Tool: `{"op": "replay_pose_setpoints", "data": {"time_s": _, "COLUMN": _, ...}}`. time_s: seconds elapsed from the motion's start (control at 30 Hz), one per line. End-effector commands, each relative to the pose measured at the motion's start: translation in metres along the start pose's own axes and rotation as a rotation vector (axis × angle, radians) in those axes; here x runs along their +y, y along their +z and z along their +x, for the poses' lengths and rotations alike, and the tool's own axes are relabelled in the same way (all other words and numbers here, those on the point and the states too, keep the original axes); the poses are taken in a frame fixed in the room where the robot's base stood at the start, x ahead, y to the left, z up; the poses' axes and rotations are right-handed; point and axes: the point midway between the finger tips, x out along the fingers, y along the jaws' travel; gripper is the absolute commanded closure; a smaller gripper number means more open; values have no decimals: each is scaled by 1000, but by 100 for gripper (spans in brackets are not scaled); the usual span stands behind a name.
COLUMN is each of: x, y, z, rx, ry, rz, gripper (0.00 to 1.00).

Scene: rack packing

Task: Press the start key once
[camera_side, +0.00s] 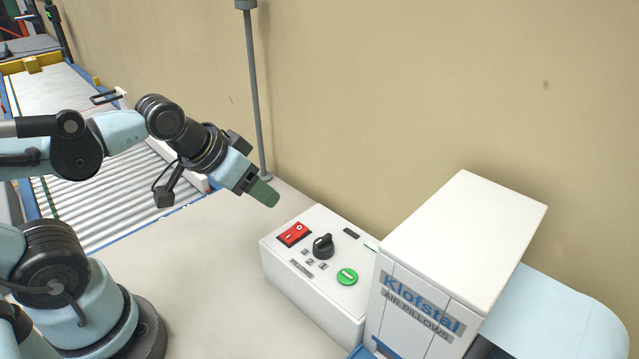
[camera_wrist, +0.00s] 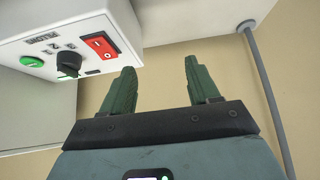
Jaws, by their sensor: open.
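The start key is most likely the round green button (camera_side: 347,277) on the sloping top of the white control box (camera_side: 318,295). It also shows at the left in the wrist view (camera_wrist: 32,61). A red rocker switch (camera_side: 294,234) and a black rotary knob (camera_side: 323,246) sit on the same panel. My gripper (camera_side: 266,193) is above and to the left of the box in the side view, apart from it. In the wrist view its two green fingers (camera_wrist: 162,75) are spread with nothing between them.
A white air-pillow machine (camera_side: 460,260) stands right beside the control box. A grey pole (camera_side: 255,90) rises behind my gripper, near the beige wall. A roller conveyor (camera_side: 110,195) lies at the left. The table in front of the box is clear.

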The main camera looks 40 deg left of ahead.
Motion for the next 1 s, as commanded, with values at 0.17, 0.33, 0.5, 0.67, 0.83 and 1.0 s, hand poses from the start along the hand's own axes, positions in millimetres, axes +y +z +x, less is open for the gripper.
{"op": "replay_pose_setpoints", "data": {"time_s": 0.17, "x": 0, "y": 0, "z": 0, "rx": 0, "ry": 0, "rz": 0, "gripper": 40}}
{"op": "replay_pose_setpoints", "data": {"time_s": 0.33, "x": 0, "y": 0, "z": 0, "rx": 0, "ry": 0, "rz": 0, "gripper": 64}}
{"op": "replay_pose_setpoints", "data": {"time_s": 0.5, "x": 0, "y": 0, "z": 0, "rx": 0, "ry": 0, "rz": 0, "gripper": 90}}
{"op": "replay_pose_setpoints", "data": {"time_s": 0.67, "x": 0, "y": 0, "z": 0, "rx": 0, "ry": 0, "rz": 0, "gripper": 100}}
{"op": "replay_pose_setpoints", "data": {"time_s": 0.83, "x": 0, "y": 0, "z": 0, "rx": 0, "ry": 0, "rz": 0, "gripper": 100}}
{"op": "replay_pose_setpoints", "data": {"time_s": 1.0, "x": 0, "y": 0, "z": 0, "rx": 0, "ry": 0, "rz": 0, "gripper": 100}}
